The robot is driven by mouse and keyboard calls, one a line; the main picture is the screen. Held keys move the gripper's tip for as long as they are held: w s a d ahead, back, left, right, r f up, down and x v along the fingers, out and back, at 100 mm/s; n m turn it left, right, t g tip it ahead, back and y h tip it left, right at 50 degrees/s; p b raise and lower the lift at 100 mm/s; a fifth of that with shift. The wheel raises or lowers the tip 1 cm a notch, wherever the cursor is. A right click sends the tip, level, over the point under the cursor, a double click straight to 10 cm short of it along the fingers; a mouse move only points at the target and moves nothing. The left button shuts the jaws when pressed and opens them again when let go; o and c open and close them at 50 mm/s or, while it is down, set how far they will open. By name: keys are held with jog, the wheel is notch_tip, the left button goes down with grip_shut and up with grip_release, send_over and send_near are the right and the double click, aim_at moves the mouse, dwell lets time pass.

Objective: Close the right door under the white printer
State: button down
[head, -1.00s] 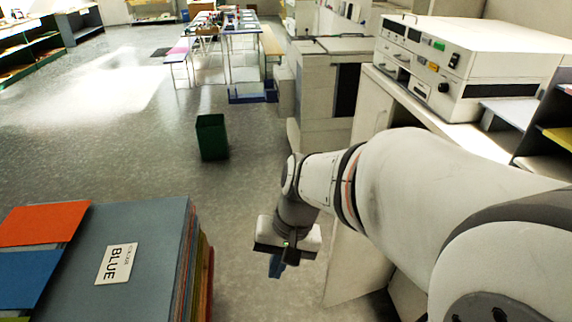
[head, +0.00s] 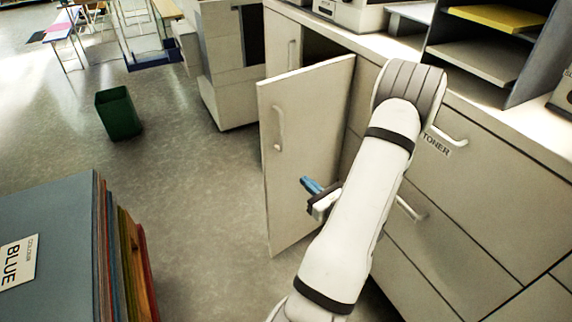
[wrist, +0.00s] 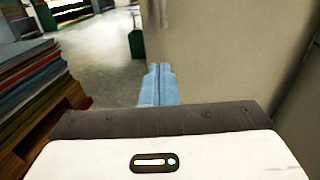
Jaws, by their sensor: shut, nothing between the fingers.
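The right door (head: 300,165) under the white printer (head: 352,12) stands swung out from the cabinet in the head view. Its outer face, with a pale upright handle (head: 278,128) near the free left edge, is toward me. A dark opening shows behind its top. My gripper (head: 308,185) is shut and empty, its blue fingers in front of the door's face, right of and lower than the handle. In the wrist view the fingers (wrist: 160,84) are together and the door (wrist: 230,50) fills the upper right. Whether they touch it I cannot tell. Only the printer's lower part shows.
A closed left door (head: 282,40) is beyond the open one. Drawers with handles, one marked TONER (head: 437,145), are at right. A green bin (head: 118,113) stands on the open floor at left. A stack of coloured boards (head: 60,215) is at lower left.

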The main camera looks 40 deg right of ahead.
aim_at(275, 152)
jog(key=w, duration=0.9)
jog(key=w+d, duration=0.1)
jog(key=w, duration=0.3)
jog(key=shift+w+d+f+b, duration=0.1)
jog(key=shift+w+b, duration=0.25)
jog(key=shift+w, duration=0.05)
